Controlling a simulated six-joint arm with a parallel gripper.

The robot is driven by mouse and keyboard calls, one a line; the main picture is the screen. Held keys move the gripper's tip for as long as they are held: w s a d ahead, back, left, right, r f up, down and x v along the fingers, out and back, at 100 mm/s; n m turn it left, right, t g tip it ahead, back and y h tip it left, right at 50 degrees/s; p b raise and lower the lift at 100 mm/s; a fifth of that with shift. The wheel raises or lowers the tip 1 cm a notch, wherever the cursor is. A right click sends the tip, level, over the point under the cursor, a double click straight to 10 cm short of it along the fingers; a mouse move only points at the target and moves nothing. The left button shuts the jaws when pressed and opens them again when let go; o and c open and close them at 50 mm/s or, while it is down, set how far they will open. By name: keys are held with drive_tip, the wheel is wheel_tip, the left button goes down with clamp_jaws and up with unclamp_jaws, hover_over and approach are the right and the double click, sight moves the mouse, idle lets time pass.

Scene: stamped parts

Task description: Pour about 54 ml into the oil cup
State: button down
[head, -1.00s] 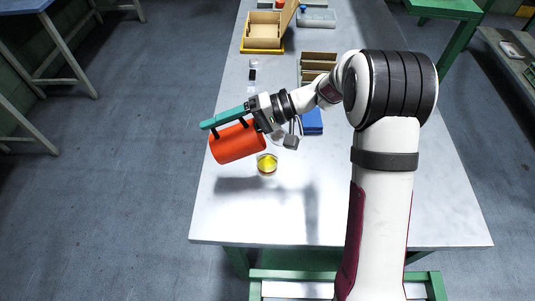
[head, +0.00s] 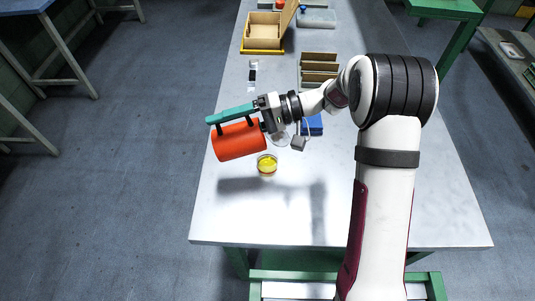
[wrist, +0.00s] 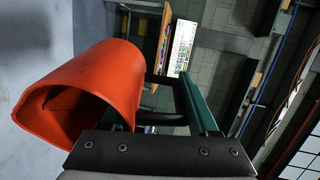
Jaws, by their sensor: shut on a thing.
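The red-orange can (head: 238,141) lies tipped almost on its side, held above the table's left part. Its black handle (wrist: 163,112) is between the teal fingers of my gripper (wrist: 172,88), which is shut on it. In the wrist view the can's open mouth (wrist: 62,112) faces the lower left; its inside is dark. The oil cup (head: 267,165), a small clear round cup with yellow liquid, stands on the table just below and right of the can in the head view. I see no stream between them.
A clear glass vessel (head: 280,139) stands partly hidden behind my wrist. A blue block (head: 312,125), a brown slotted rack (head: 318,69) and a wooden box (head: 263,27) are farther back. The pale table (head: 270,215) is clear in front of the cup.

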drive_tip(key=shift+d+r+y, duration=0.25)
drive_tip(key=shift+y, duration=0.05)
drive_tip(key=shift+s+a+f+h, duration=0.2)
drive_tip(key=shift+a+f+h, duration=0.8)
drive_tip(key=shift+f+h, duration=0.25)
drive_tip(key=shift+r, duration=0.1)
drive_tip(key=shift+a+f+h, duration=0.2)
drive_tip(key=shift+h, duration=0.05)
drive_tip(key=a+f+t+h, duration=0.1)
drive_tip(key=a+f+h, duration=0.1)
drive_tip(key=f+h, duration=0.1)
drive_tip(key=s+a+f+t+h, duration=0.1)
drive_tip(key=a+f+h, duration=0.1)
drive_tip(key=f+h, duration=0.2)
drive_tip(key=a+f+t+h, duration=0.1)
drive_tip(key=a+f+h, duration=0.1)
drive_tip(key=f+h, duration=0.1)
drive_tip(key=shift+s+a+f+h+p, duration=0.2)
drive_tip(key=shift+s+f+h+p, duration=0.05)
drive_tip(key=shift+f+h+p, duration=0.15)
drive_tip(key=shift+a+f+h, duration=0.25)
drive_tip(key=shift+f+h, duration=0.55)
drive_tip(key=shift+h, duration=0.2)
idle(1.1)
